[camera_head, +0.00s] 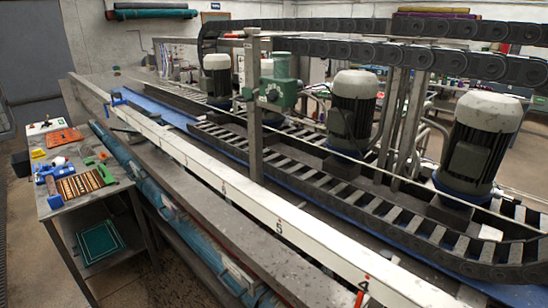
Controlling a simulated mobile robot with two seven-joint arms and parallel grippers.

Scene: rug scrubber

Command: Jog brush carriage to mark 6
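The rug scrubber's white rail (255,205) runs from the far left to the front right. A mark "4" (365,284) and a mark "5" (280,226) show on it; a smaller mark farther back is too small to read. Behind the rail stand grey-topped motors, near right (480,145), middle (354,112) and far left (217,80), with a green gearbox (278,88) between the last two. An upright steel post (254,110) stands by the gearbox. I cannot tell exactly where the brush carriage begins and ends. Neither gripper is in view.
A steel side table (105,200) at left carries several tools, an orange tray (65,137) and a blue-handled tool (44,172). A green mat (100,242) lies on its lower shelf. Black cable chain (400,55) spans overhead. Floor is free at front left.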

